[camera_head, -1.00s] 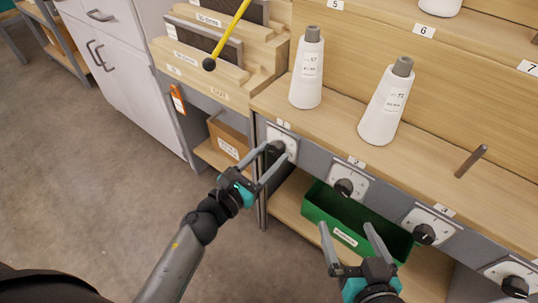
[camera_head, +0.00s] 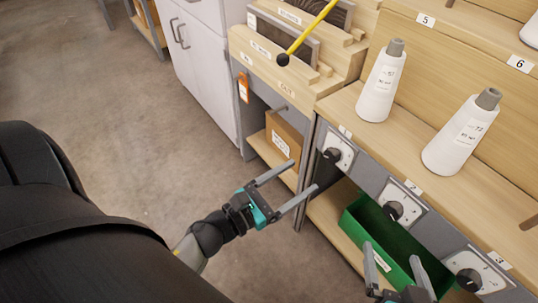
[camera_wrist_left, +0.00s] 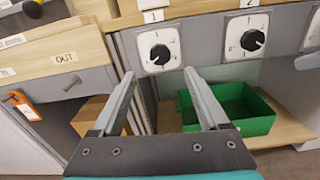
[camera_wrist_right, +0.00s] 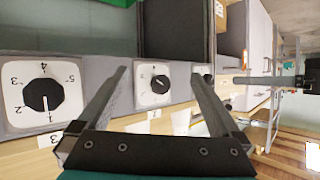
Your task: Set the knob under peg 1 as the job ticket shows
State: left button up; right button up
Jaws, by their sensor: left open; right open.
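The knob under peg 1 (camera_head: 332,156) is black on a white dial plate, below the "1" label. In the left wrist view this knob (camera_wrist_left: 160,54) is ahead, beyond the fingertips; I cannot surely read its setting. My left gripper (camera_head: 303,177) is open and empty, apart from the knob, at its lower left in the head view. My right gripper (camera_head: 390,250) is open and empty near the green bin, below the second knob (camera_head: 393,210). That second knob also shows between the fingers in the right wrist view (camera_wrist_right: 158,84). I see no readable job ticket.
White thread cones (camera_head: 381,80) stand on the shelf above the knobs. A green bin (camera_head: 400,250) sits below. An orange tag (camera_head: 243,87) hangs at the wooden stand, left of the knobs. A yellow rod (camera_head: 310,32) crosses the slotted rack. Open floor lies left.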

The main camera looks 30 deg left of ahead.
pick_arm(q)
jog(key=v, duration=0.7)
jog(key=shift+p, duration=0.4)
pick_arm(e)
jog(key=shift+s+d+f+g+h, duration=0.2)
jog(key=shift+d+g, duration=0.15)
jog(key=shift+d, duration=0.05)
jog(key=shift+s+d+f+g+h, duration=0.15)
jog(key=shift+d+f+g+h, duration=0.05)
jog(key=shift+d+g, duration=0.2)
pick_arm(q)
jog(key=shift+r, duration=0.1)
